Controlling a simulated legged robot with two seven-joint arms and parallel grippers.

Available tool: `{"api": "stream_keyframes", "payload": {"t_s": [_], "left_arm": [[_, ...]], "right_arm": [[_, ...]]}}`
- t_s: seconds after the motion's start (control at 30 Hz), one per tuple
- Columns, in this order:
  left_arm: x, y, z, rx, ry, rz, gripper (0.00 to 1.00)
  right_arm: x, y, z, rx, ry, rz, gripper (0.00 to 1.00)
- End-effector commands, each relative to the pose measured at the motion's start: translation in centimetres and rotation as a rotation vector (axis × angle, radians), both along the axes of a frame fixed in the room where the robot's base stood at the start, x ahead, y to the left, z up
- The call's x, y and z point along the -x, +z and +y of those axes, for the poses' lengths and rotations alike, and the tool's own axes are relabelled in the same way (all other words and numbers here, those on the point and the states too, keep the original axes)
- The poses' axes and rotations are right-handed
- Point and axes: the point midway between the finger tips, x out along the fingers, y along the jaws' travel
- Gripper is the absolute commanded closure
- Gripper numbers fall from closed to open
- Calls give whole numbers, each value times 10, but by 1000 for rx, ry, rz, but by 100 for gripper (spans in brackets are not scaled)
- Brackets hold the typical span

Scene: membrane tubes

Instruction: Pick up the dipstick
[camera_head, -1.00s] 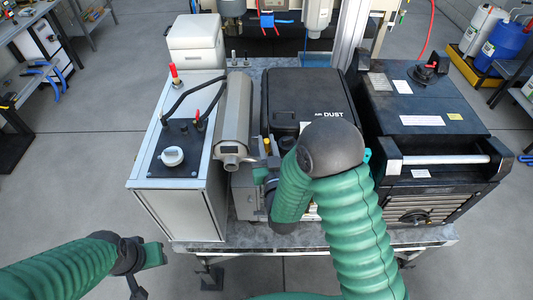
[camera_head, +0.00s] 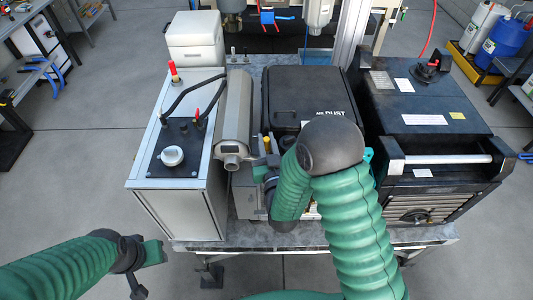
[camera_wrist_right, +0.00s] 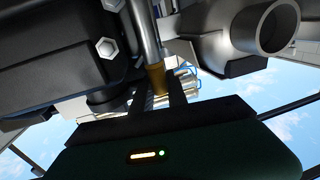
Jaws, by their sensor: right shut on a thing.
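The dipstick shows in the right wrist view as a grey metal rod with a brass-yellow section (camera_wrist_right: 156,78) between the fingers. My right gripper (camera_wrist_right: 157,88) is shut on that yellow section. In the head view, a small yellow tip (camera_head: 266,144) shows between the grey cylinder and the black engine cover. My right gripper (camera_head: 264,172) is just below it there, partly hidden by my own green arm. The dipstick's lower end is hidden. My left gripper (camera_head: 143,262) is low at the left, away from the machine, and its opening is unclear.
A grey cylinder with a pipe outlet (camera_head: 233,125) stands close to the left of my right gripper. The black cover (camera_head: 308,95) is behind and right. A silver box with black hoses (camera_head: 180,190) is at the left, a black generator (camera_head: 430,125) at the right.

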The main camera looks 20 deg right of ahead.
Motion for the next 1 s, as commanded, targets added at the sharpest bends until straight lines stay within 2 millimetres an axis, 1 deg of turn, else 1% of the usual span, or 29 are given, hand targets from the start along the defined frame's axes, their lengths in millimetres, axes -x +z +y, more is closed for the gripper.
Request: {"api": "stream_keyframes", "payload": {"t_s": [0.03, 0.73, 0.87, 1.0], "left_arm": [[0, 0, 0, 0, 0, 0, 64], [0, -1, 0, 0, 0, 0, 64], [0, -3, 0, 0, 0, 0, 64], [0, -6, 0, 0, 0, 0, 64]], "right_arm": [[1, -4, 1, -1, 2, 10, 100], [2, -3, 1, -1, 2, 12, 100], [1, 9, 1, -1, 2, 7, 100], [2, 32, 1, -1, 2, 0, 100]]}}
